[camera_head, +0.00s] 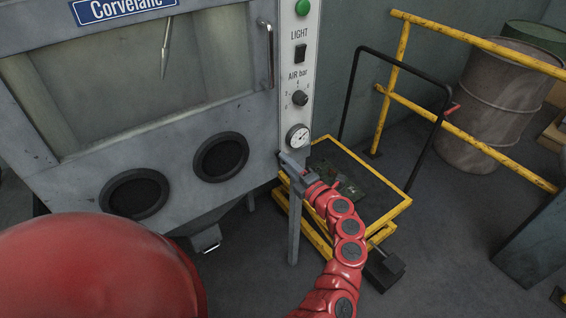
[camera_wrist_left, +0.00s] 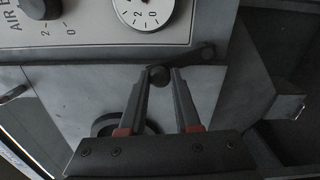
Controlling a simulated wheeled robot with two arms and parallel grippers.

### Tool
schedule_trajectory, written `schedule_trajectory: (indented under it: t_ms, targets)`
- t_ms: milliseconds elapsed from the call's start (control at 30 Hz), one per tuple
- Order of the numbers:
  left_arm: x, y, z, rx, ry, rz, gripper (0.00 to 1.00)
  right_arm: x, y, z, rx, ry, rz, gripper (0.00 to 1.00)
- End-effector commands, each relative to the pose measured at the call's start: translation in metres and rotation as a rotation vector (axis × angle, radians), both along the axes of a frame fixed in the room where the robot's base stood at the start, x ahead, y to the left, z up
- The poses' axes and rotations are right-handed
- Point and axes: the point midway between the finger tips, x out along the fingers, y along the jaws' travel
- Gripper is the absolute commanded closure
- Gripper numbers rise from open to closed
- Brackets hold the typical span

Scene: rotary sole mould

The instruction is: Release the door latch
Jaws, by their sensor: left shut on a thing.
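The latch is a short dark lever (camera_wrist_left: 190,58) with a round knob (camera_wrist_left: 158,75), low on the cabinet's edge below the gauge in the left wrist view. My left gripper (camera_wrist_left: 160,84) has its two fingertips on either side of the knob and is shut on it. In the head view my left gripper (camera_head: 289,167) is at the cabinet's lower right corner and mostly hides the latch. The grey cabinet door (camera_head: 75,165) has a window and looks closed. My right gripper is not in view.
The cabinet's control strip carries a pressure gauge (camera_head: 298,136), an air knob (camera_head: 299,98) and a light switch (camera_head: 300,53). A vertical handle (camera_head: 269,56) stands out from the front. A yellow-edged cart (camera_head: 397,212) is close on the right, before a yellow railing (camera_head: 470,135).

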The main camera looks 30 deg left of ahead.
Motion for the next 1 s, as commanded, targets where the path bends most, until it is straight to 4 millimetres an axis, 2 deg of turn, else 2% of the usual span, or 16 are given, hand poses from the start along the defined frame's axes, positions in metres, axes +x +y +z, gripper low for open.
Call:
schedule_trajectory:
  t_ms: [100, 400, 1000]
  targets:
    - [0.007, -0.003, 0.005, 0.037, 0.091, -0.004, 1.0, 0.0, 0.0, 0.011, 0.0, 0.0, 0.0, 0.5]
    - [0.018, -0.008, 0.006, 0.109, 0.263, -0.004, 1.0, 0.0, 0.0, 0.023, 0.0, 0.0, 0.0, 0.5]
    - [0.023, -0.01, 0.004, 0.144, 0.35, -0.002, 1.0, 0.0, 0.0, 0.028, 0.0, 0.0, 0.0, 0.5]
